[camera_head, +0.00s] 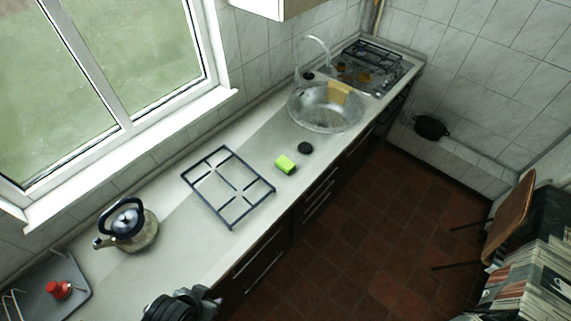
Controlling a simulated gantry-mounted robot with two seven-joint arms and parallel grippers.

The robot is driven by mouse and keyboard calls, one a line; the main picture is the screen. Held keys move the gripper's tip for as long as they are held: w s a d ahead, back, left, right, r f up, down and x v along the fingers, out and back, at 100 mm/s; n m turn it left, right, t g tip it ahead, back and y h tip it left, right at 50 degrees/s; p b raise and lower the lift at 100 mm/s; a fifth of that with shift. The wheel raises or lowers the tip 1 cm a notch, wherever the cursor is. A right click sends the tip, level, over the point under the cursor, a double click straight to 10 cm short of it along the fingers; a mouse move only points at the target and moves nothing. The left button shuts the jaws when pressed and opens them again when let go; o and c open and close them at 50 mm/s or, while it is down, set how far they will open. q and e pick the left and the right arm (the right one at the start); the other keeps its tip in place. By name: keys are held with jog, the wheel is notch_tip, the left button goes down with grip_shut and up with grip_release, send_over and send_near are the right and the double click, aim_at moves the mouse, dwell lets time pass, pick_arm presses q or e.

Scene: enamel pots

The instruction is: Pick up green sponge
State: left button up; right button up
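The green sponge (286,164) is a small bright green block with a darker edge. It lies flat on the pale worktop (265,135), between the black metal grate and a small round black disc. Nothing touches it from above. Neither gripper's fingers show in the head view. A dark, ridged part of one of my arms shows at the bottom edge, well away from the sponge; I cannot tell which arm it is.
The black grate (229,187) lies left of the sponge, the black disc (305,148) right of it. A round sink (326,118) and a hob (362,75) are beyond. A kettle (127,228) and a tray with a red item (58,290) are at left. The worktop's front edge is close.

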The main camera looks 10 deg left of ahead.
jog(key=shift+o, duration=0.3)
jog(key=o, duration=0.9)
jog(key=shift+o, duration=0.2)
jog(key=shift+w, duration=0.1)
